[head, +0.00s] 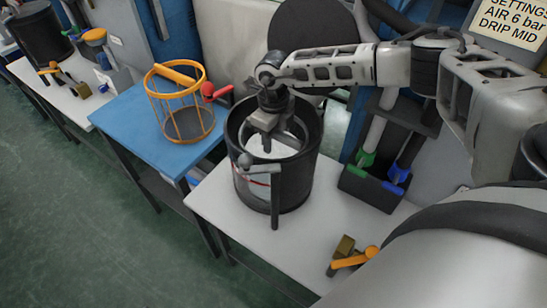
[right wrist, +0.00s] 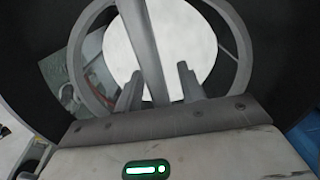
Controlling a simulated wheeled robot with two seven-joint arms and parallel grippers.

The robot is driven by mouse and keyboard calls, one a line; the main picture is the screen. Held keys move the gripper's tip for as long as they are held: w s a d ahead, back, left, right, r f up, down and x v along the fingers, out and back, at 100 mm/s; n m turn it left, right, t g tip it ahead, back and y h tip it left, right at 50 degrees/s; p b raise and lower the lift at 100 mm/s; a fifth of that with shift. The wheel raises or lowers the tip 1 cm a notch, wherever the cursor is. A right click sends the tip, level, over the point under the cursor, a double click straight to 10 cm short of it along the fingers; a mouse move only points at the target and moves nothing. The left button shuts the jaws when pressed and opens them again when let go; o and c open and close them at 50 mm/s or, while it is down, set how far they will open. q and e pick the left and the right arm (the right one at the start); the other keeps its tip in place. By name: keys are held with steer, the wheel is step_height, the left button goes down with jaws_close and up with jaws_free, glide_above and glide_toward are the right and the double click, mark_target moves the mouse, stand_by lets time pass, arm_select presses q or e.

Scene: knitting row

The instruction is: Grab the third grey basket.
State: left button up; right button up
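A dark upright drum (head: 310,178) stands on the white table, with an opening in its front side. Inside its mouth, a grey ring with a grey bar across it (right wrist: 148,45) shows in the right wrist view; this looks like the grey basket. A white round surface (right wrist: 190,45) lies beneath the bar. My right gripper (head: 267,146) reaches down into the drum's mouth. In the right wrist view its two fingers (right wrist: 159,88) are apart, with the bar passing between them; contact cannot be told. My left gripper is not in view.
An orange wire basket (head: 161,98) stands on the blue table (head: 122,115) to the left. A grey-ball lever (head: 245,160) sits at the drum's front. A dark box with coloured-handled tools (head: 372,188) stands right of the drum. An orange-handled tool (head: 352,260) lies on the white table's front.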

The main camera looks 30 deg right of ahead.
steer(key=shift+f, duration=0.15)
steer(key=shift+c, duration=0.3)
jaws_close()
